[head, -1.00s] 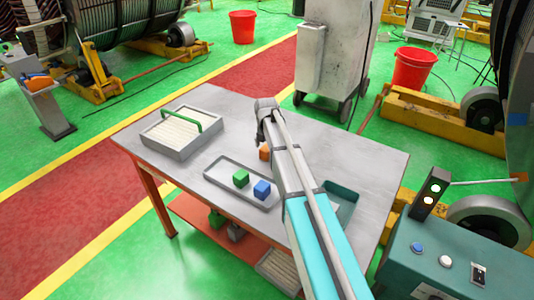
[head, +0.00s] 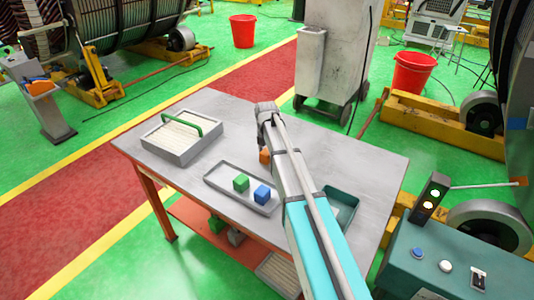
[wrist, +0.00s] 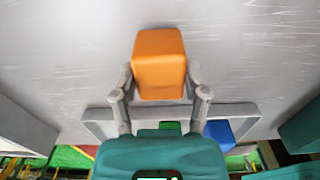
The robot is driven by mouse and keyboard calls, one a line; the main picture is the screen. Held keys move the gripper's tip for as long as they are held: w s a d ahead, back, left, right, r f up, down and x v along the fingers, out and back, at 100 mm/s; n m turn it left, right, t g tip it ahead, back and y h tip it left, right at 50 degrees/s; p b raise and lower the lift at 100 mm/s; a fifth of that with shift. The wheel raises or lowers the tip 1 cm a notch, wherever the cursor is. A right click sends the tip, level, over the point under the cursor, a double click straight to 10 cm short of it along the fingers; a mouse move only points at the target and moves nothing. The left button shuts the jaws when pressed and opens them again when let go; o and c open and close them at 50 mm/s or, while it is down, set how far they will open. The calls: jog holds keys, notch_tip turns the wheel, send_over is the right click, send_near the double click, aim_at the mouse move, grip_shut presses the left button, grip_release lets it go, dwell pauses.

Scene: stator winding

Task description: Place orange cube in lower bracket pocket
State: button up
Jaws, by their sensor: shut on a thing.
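The orange cube (wrist: 158,62) is held between the two fingers of my gripper (wrist: 158,82) in the wrist view. My gripper is shut on it, with grey tabletop behind. In the head view, only part of the orange cube (head: 264,156) shows beside my arm, over the table behind the grey tray. My arm hides most of my gripper there. I cannot make out a lower bracket pocket in either view.
A shallow grey tray (head: 222,188) holds a green cube (head: 241,183) and a blue cube (head: 262,194). A grey box with a green handle (head: 180,129) stands at left. A teal bin (head: 345,201) is right of my arm. The table's back right (head: 360,150) is clear.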

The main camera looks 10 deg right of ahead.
notch_tip(320, 180, up, 2)
jog(key=shift+r+p, duration=0.1)
jog(key=shift+p, duration=0.8)
jog(key=s+d+r+p, duration=0.2)
jog(key=s+r+p, duration=0.8)
jog(key=s, duration=0.4)
jog(key=shift+r, duration=0.2)
jog(key=shift+d+f, duration=0.1)
jog(key=shift+f, duration=0.1)
